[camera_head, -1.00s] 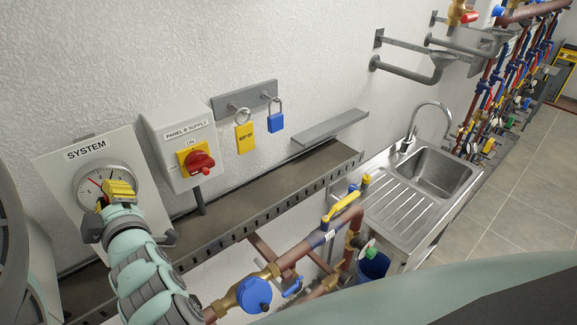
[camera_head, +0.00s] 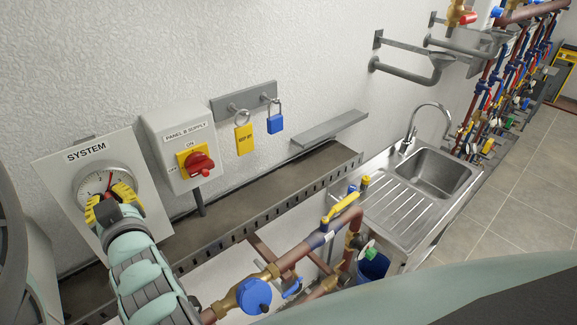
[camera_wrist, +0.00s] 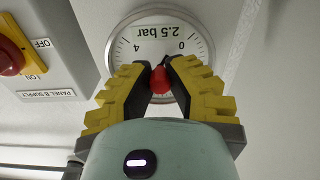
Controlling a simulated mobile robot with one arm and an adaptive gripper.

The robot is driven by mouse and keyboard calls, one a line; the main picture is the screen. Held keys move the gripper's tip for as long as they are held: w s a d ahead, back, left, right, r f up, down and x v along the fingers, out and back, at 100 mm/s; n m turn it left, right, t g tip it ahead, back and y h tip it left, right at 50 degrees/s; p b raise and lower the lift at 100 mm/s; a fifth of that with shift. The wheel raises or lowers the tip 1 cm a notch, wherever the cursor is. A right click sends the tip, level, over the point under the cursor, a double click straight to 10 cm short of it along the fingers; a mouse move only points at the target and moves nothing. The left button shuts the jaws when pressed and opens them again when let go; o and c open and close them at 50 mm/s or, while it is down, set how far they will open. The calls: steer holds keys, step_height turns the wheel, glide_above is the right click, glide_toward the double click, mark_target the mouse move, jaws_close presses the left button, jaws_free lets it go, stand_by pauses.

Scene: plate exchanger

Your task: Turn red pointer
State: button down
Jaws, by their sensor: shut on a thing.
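The round gauge (camera_head: 92,184) is on the white SYSTEM panel (camera_head: 88,152) at the left of the head view. It also shows in the wrist view (camera_wrist: 205,42), upside down, with "2.5 bar" and scale numbers on its white face. A red knob-like part (camera_wrist: 159,79), which looks like the red pointer's hub, sits low on the dial between my fingertips. My gripper (camera_wrist: 158,68) has yellow and black fingers and is shut on this red part. In the head view my gripper (camera_head: 118,196) covers the lower part of the gauge.
The PANEL B SUPPLY box (camera_head: 178,145) with a red rotary switch (camera_head: 199,164) stands just right of the gauge. A yellow tag (camera_head: 244,139) and a blue padlock (camera_head: 275,122) hang further right. A grey tray (camera_head: 215,225) runs below.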

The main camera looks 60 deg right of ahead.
steer(key=shift+f+m, duration=0.3)
steer(key=shift+m, duration=0.2)
steer(key=c, duration=1.4)
jaws_free()
steer(key=o, duration=0.5)
steer(key=shift+r, duration=0.2)
steer(key=shift+o, duration=0.2)
